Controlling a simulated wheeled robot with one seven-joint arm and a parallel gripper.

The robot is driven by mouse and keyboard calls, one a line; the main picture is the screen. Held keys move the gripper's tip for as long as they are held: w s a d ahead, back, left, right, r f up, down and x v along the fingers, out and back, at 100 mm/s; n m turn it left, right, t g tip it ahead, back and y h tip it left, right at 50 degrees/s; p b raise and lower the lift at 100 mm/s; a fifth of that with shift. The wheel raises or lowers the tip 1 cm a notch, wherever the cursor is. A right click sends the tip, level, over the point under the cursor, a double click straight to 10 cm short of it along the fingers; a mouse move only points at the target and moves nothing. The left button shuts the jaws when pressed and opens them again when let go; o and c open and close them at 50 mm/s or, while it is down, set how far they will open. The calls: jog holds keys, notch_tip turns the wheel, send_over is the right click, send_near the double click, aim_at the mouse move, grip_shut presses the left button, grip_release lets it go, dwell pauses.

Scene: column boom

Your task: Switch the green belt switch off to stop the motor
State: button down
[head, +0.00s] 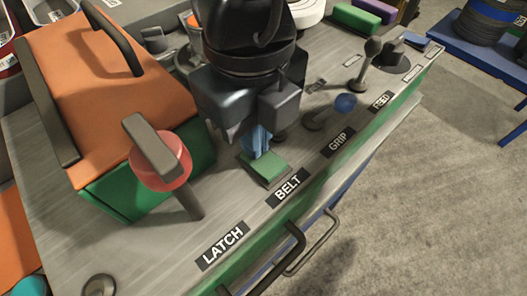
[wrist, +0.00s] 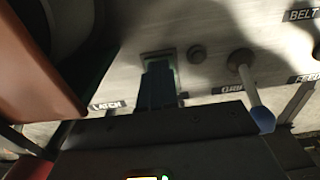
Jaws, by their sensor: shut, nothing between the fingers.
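The green belt switch (head: 266,168) is a small green block on the grey metal panel, just behind the BELT label (head: 287,187). My gripper (head: 258,150) is shut and empty, pointing down at the switch, with its blue fingertips over the back part of it. In the wrist view the closed blue fingers (wrist: 160,85) reach to a dark greenish plate at the switch and hide much of it. I cannot tell whether the fingertips touch the switch or which way it is set.
Left of my gripper stands a latch lever with a red collar (head: 160,168), close to an orange-and-green box (head: 95,105). To the right are the blue-knobbed GRIP lever (head: 345,103) and a black-knobbed lever (head: 371,50). Dark handles (head: 285,260) stick out from the front edge.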

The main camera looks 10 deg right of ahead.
notch_tip(320, 180, up, 7)
jog(key=p, duration=0.2)
dwell(0.6)
dwell(0.4)
